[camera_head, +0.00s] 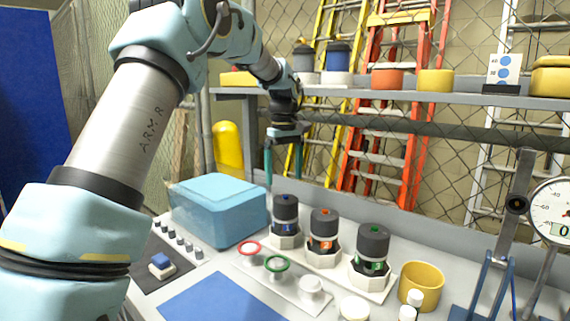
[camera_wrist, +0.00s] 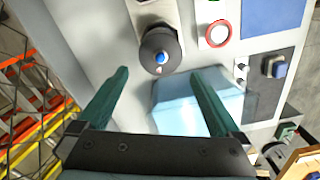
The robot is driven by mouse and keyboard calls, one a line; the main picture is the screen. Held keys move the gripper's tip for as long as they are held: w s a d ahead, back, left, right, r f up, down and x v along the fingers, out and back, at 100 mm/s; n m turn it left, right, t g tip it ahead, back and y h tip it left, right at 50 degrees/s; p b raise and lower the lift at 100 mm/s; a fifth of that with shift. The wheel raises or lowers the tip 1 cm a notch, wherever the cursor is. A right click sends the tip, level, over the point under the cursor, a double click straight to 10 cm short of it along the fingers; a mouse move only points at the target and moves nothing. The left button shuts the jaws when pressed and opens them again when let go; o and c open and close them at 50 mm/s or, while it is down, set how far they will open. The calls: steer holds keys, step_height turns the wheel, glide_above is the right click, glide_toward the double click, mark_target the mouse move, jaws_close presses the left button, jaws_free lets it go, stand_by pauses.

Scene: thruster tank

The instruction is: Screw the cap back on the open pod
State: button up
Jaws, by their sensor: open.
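Three pods stand in a row on a white base: one with a blue mark (camera_head: 285,216), one with an orange mark (camera_head: 323,232) and one with a green mark (camera_head: 371,258). Each shows a dark grey top; I cannot tell which pod is open, and no loose cap is clear to me. My gripper (camera_head: 283,181) is open and empty, pointing down above the blue-marked pod. In the wrist view the blue-marked pod (camera_wrist: 160,48) lies beyond the fingertips, apart from them, with the open gripper (camera_wrist: 158,72) below it in the picture.
In front of the pods stand a red ring (camera_head: 249,247), a green ring (camera_head: 277,264) and a white round piece (camera_head: 311,286). A pale blue box (camera_head: 215,212) is at left, a yellow cup (camera_head: 421,285) at right. A shelf (camera_head: 400,96) runs behind my arm.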

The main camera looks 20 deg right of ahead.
mark_target(284, 195)
step_height(284, 195, down, 8)
steer(key=shift+f+p, duration=0.1)
steer(key=shift+p, duration=0.7)
steer(key=shift+c, duration=0.2)
steer(key=c, duration=0.9)
